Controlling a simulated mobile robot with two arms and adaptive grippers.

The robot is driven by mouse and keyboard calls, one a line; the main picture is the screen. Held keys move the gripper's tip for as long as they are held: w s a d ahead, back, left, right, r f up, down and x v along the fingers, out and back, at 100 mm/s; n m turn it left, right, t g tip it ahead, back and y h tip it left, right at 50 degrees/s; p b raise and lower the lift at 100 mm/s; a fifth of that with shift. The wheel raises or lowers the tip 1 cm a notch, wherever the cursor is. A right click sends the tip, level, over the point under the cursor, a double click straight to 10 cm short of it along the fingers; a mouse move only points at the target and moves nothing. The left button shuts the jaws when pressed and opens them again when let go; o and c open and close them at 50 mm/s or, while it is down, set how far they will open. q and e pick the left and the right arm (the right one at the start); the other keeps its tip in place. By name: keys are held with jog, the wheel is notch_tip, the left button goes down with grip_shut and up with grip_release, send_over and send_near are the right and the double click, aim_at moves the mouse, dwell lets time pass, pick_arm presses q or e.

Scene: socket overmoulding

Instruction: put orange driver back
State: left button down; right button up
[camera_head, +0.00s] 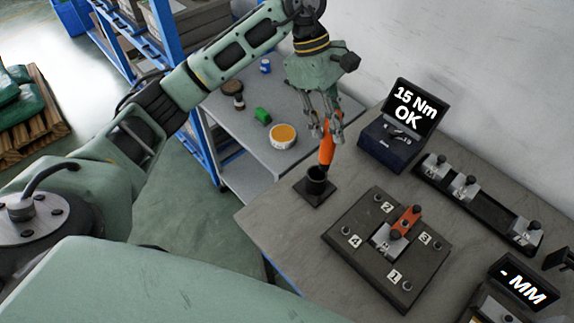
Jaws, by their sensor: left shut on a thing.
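The orange driver (326,150) hangs upright in my left gripper (326,118), whose fingers are shut on its upper part. Its lower end is at the mouth of the black cup-shaped holder (316,182), which stands on a square base near the table's left edge. I cannot tell how far the tip is inside the holder. My right gripper is not in view.
A dark fixture plate (345,238) numbered 1 to 4 holds a grey and orange part. A display (409,107) reads "15 Nm OK". A rack of grey blocks (490,205) lies at right.

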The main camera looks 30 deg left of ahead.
aim_at(321, 151)
pick_arm(q)
jog(key=shift+a+r, duration=0.1)
jog(key=shift+a, duration=0.45)
jog(key=shift+a+f+n+p, duration=0.2)
jog(key=shift+f+n+p, duration=0.1)
jog(key=f+p, duration=0.1)
jog(key=f, duration=0.4)
jog(key=shift+d+f+p, duration=0.1)
jog(key=shift+d+p, duration=0.1)
jog(key=shift+p, duration=0.2)
notch_tip(321, 151, down, 4)
jog(key=shift+a+r+p, duration=0.1)
jog(key=shift+r+p, duration=0.15)
jog(key=shift+p, duration=0.45)
jog(key=shift+f, duration=0.4)
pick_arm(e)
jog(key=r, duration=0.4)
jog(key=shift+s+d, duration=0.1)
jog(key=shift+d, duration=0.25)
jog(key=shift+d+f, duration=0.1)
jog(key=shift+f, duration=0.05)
pick_arm(q)
jog(key=shift+f, duration=0.2)
jog(key=c, duration=1.5)
grip_release()
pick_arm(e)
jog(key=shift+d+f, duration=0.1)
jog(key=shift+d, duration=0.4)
